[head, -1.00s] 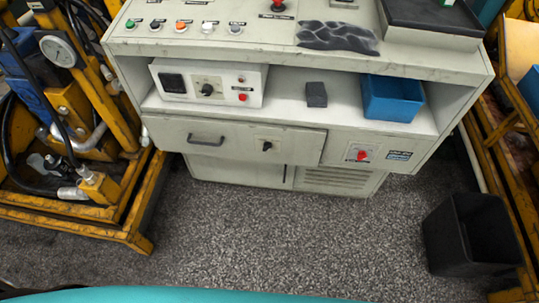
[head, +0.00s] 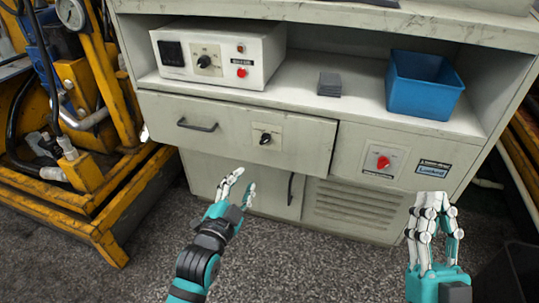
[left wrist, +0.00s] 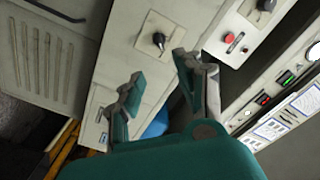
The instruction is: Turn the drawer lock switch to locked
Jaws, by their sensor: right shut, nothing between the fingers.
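The grey drawer (head: 230,130) has a dark handle and a plate with a black rotary switch (head: 265,138). This switch also shows in the left wrist view (left wrist: 158,40). A red knob (head: 383,162) sits on the fixed panel to the right, beside a blue-and-white label (head: 432,169) too small to read surely. I cannot tell surely which one is the drawer lock switch. My left gripper (head: 241,189) is open and empty below the drawer's black switch, apart from it. It also shows in the left wrist view (left wrist: 155,78). My right gripper (head: 435,222) is shut and empty, below the label.
The shelf above holds a control box (head: 218,55), a dark block (head: 329,84) and a blue bin (head: 423,85). Yellow machinery (head: 95,120) stands at the left. A dark bin (head: 520,275) is at the lower right. Floor in front of the cabinet is clear.

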